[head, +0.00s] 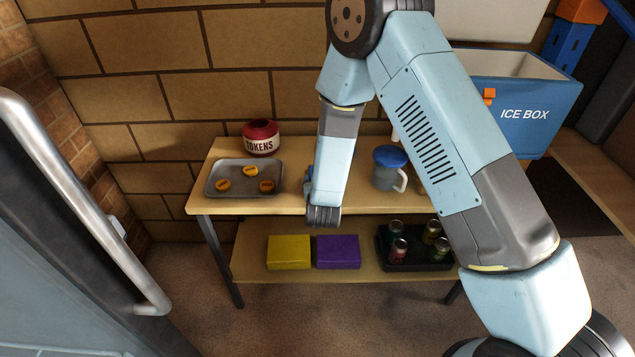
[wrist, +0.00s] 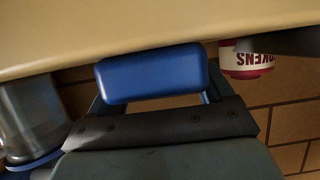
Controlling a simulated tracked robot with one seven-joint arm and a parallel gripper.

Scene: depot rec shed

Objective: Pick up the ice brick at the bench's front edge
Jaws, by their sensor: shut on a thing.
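The ice brick (wrist: 152,74) is a blue block with rounded edges, filling the middle of the wrist view. My gripper (wrist: 153,95) is shut on it, with a finger at each end of the block. In the wrist view the brick is right beside the pale wooden bench top (wrist: 150,30); I cannot tell whether it still touches it. In the head view my wrist is at the front edge of the bench (head: 232,202) and hides the fingers and nearly all of the brick.
A grey tray (head: 240,190) with orange tokens and a red TOKENS pot (head: 261,138) stand left of my wrist. A lidded mug (head: 389,172) stands right. Yellow (head: 289,252) and purple (head: 338,252) blocks and a can crate sit below. A blue ice box (head: 525,115) is at right.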

